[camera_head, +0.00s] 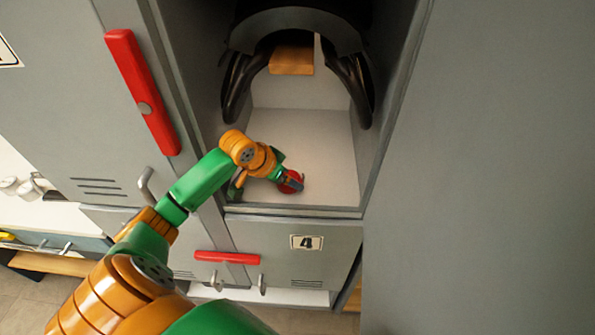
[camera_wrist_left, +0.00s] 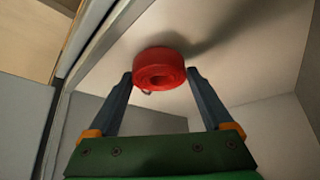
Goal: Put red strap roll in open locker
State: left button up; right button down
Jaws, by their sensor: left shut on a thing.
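The red strap roll (camera_wrist_left: 159,67) is between the two fingertips of my left gripper (camera_wrist_left: 160,78) in the left wrist view. The gripper is shut on the roll. In the head view the red roll (camera_head: 291,181) is inside the open locker (camera_head: 318,150), low over its pale floor near the front opening. My left gripper (camera_head: 292,183) reaches in from the left and partly hides the roll. I cannot tell whether the roll touches the floor. My right gripper is not in view.
A black saddle (camera_head: 295,35) hangs in the upper part of the open locker, above a wooden block (camera_head: 291,60). Locker walls stand close on both sides. Below is a shut door marked 4 (camera_head: 306,242). Red bars (camera_head: 142,92) sit on the doors at left. The locker floor is otherwise clear.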

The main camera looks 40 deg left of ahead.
aim_at(296, 172)
pick_arm(q)
jog(key=w, duration=0.3)
jog(key=shift+w+d+r, duration=0.25)
jog(key=shift+w+d, duration=0.05)
jog(key=shift+w, duration=0.1)
jog(key=shift+s+f, duration=0.15)
jog(key=shift+f, duration=0.75)
jog(key=o, duration=1.3)
jog(key=shift+s+a+r, duration=0.1)
jog(key=shift+s+r, duration=0.05)
jog(key=shift+r, duration=0.35)
jog(key=v, duration=0.4)
jog(key=s, duration=0.4)
jog(key=s+a, duration=0.1)
jog(key=s, duration=0.7)
jog(key=shift+a, duration=0.2)
